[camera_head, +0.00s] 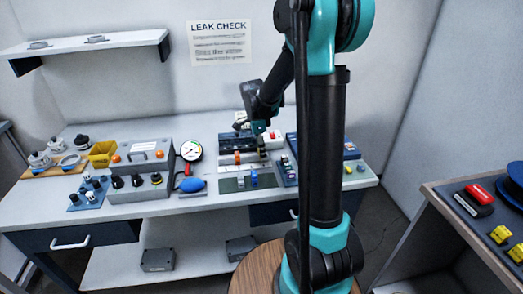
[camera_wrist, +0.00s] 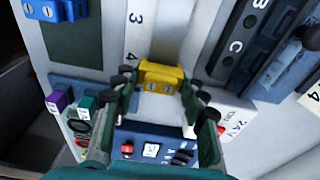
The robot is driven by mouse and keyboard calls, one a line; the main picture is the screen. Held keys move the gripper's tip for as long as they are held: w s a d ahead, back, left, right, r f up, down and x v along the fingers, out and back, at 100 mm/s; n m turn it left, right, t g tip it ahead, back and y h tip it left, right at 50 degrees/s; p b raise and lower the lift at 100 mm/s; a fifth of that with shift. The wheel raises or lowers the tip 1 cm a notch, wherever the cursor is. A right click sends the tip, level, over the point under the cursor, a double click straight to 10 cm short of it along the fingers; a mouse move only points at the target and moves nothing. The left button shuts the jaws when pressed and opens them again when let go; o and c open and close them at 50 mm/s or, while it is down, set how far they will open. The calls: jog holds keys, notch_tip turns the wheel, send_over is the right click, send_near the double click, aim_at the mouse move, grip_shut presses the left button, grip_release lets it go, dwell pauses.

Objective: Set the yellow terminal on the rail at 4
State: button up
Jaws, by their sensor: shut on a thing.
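A yellow terminal (camera_wrist: 161,75) with screw heads on its face sits between the fingertips of my gripper (camera_wrist: 160,92) in the wrist view. The fingers are shut on it. Printed numbers 3 and 4 stand on a pale strip (camera_wrist: 139,32) just behind the terminal, with the 4 at its upper left. I cannot tell whether the terminal touches the surface below. In the head view my gripper (camera_head: 259,127) is over the right part of the bench. The terminal is too small to make out there.
A dark unit lettered B and C (camera_wrist: 235,45) rises close on the right in the wrist view. A blue panel (camera_wrist: 150,140) with switches lies near the fingers. In the head view a round gauge (camera_head: 191,151) and a grey box (camera_head: 137,160) stand left.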

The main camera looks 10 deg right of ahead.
jog(key=shift+f, duration=0.1)
dwell(0.7)
jog(key=o, duration=1.1)
jog(key=shift+c, duration=0.2)
jog(key=shift+r, duration=3.55)
